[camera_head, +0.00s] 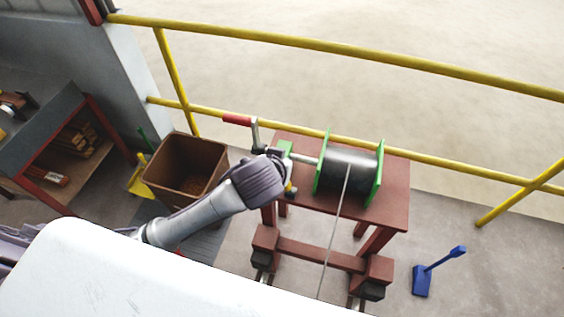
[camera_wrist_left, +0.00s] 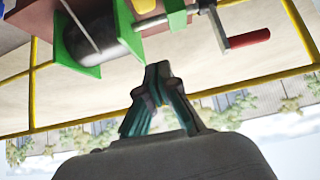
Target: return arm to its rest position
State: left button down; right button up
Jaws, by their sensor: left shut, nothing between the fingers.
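My left arm comes in from the left in the head view and reaches toward the winch (camera_head: 348,172), a dark drum between green end plates on a reddish-brown stand. The arm's end hides my left gripper there. In the left wrist view my left gripper (camera_wrist_left: 156,72) is shut and empty, its fingertips together, and it appears close to the green plate (camera_wrist_left: 122,25). The winch's crank has a red handle (camera_head: 237,119), which also shows in the left wrist view (camera_wrist_left: 249,38), apart from the fingers. My right gripper is not in view.
A yellow railing (camera_head: 330,47) runs behind the winch. A brown bin (camera_head: 185,149) stands left of the stand. A shelf (camera_head: 72,150) with a red frame is at the far left. A blue lever (camera_head: 421,279) stands on the floor at right. A cable hangs from the drum.

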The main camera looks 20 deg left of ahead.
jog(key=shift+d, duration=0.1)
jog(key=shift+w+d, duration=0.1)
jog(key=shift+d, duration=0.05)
